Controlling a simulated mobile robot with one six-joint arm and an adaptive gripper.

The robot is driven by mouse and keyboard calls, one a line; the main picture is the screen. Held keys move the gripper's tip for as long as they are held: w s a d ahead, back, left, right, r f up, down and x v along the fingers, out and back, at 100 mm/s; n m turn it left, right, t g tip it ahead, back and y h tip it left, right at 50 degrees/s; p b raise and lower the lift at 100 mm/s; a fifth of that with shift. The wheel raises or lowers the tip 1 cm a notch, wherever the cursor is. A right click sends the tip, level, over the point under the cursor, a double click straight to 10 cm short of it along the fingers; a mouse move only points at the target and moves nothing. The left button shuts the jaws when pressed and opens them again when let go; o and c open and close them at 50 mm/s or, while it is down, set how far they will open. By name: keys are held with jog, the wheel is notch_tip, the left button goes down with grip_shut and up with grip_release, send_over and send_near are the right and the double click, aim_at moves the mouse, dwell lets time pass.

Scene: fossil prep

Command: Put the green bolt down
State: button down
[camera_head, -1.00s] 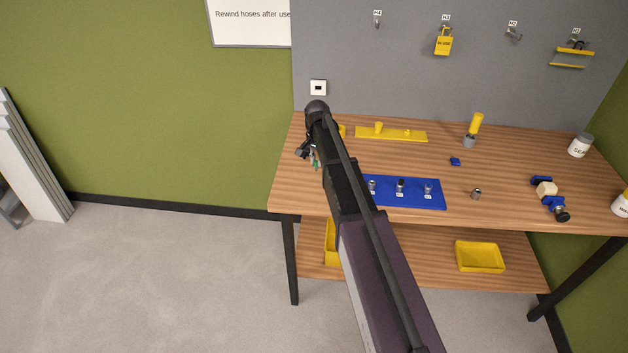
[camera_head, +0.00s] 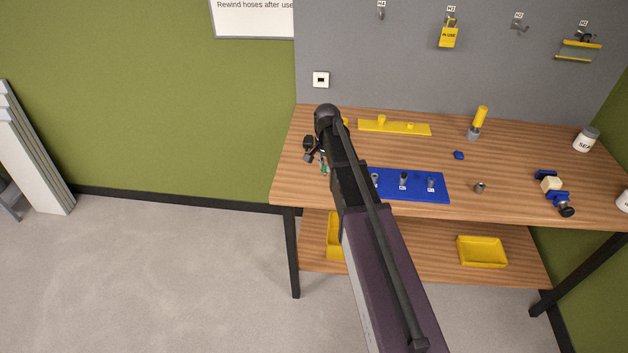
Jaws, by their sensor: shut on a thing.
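The green bolt (camera_head: 324,168) shows as a small green piece just below my gripper (camera_head: 319,160), at the left end of the wooden workbench. My gripper is shut on it. My arm covers much of the view around it, and the fingertips are small and partly hidden. I cannot tell whether the bolt touches the bench top (camera_head: 290,181).
A blue plate (camera_head: 420,195) with several grey posts lies right of my arm. A yellow strip (camera_head: 395,128) lies behind. A loose grey nut (camera_head: 480,187), a small blue piece (camera_head: 459,155) and a blue clamp (camera_head: 558,198) are further right. The left front bench corner is clear.

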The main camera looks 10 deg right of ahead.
jog(key=s+f+b, duration=0.1)
jog(key=s, duration=0.8)
jog(key=shift+d+f, duration=0.2)
jog(key=shift+d, duration=0.05)
jog(key=b, duration=0.2)
send_over(313, 178)
jog(key=s, duration=0.1)
jog(key=shift+d+f, duration=0.15)
jog(key=shift+f, duration=0.55)
jog(key=shift+w, duration=0.45)
jog(key=shift+w+f, duration=0.2)
jog(key=shift+f, duration=0.15)
jog(key=shift+f+b, duration=1.5)
jog(key=shift+b, duration=0.05)
jog(key=shift+f, duration=0.1)
